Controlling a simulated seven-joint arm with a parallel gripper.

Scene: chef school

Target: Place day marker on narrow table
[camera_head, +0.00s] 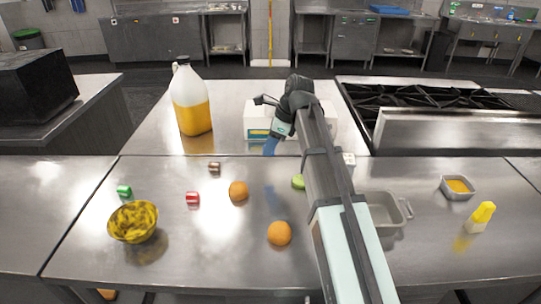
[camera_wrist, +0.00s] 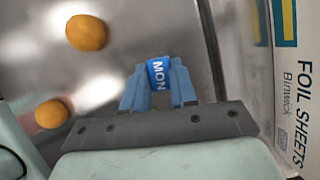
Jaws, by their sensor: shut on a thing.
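The day marker (camera_wrist: 158,73) is a small blue block with white letters reading MON. In the wrist view it sits between the two blue fingers of my gripper (camera_wrist: 159,84), which are shut on it. In the head view my gripper (camera_head: 270,147) is above the steel worktop, near the seam between the front counter (camera_head: 330,270) and the steel surface behind it (camera_head: 150,135). The marker cannot be made out there. Which surface is the narrow table, I cannot tell.
A foil sheets box (camera_wrist: 292,75) stands close to my gripper's right. A jug (camera_head: 192,100) stands behind left. On the front counter are oranges (camera_head: 279,233), a bowl (camera_head: 133,222), a red marker (camera_head: 192,198), a green marker (camera_head: 124,190) and a grey tray (camera_head: 383,211). A stove (camera_head: 440,125) is right.

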